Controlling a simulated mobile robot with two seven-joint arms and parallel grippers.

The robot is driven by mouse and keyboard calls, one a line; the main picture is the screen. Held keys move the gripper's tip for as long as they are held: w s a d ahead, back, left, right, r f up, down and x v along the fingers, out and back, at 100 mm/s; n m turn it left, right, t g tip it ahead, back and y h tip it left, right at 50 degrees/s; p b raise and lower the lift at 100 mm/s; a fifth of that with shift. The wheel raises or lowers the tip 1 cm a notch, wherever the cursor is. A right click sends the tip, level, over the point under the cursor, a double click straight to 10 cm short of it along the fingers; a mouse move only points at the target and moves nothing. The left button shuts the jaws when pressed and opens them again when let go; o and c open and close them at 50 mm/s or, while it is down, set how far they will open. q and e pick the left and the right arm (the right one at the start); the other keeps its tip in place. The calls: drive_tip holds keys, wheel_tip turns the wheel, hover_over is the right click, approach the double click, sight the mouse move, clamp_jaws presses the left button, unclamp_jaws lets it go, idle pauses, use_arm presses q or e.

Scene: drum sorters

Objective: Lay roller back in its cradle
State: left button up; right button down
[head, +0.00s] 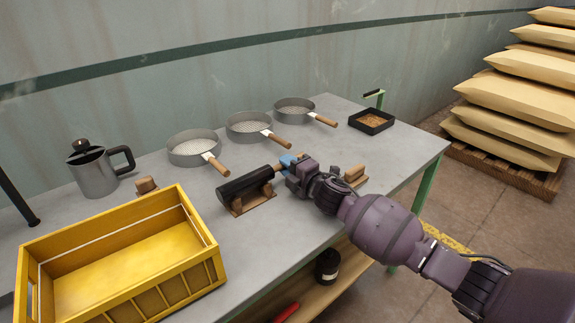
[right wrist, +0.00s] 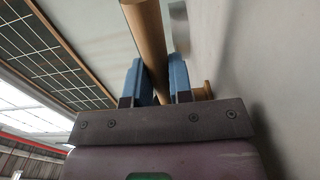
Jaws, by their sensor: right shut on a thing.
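The roller has a thick black barrel (head: 245,184) with a wooden handle at its right end. It lies slantwise over a wooden cradle (head: 250,206); I cannot tell whether it rests on the cradle or hangs just above it. My right gripper (head: 289,163) has blue fingertips shut on the roller's wooden handle. In the right wrist view the handle (right wrist: 146,38) passes between the blue fingers (right wrist: 156,82). The barrel covers part of the cradle. My left gripper is not in view.
A yellow crate (head: 205,235) stands front left, near a metal jug (head: 95,178). Several sieves, one of them here (head: 193,146), line the back. A black tray (head: 372,130) sits at the far right. Wooden blocks stand at right (head: 356,174) and left (head: 146,185).

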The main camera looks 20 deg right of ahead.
drive_tip(key=c, duration=0.9)
unclamp_jaws()
drive_tip(key=shift+c, duration=0.2)
drive_tip(key=shift+s+d, duration=0.1)
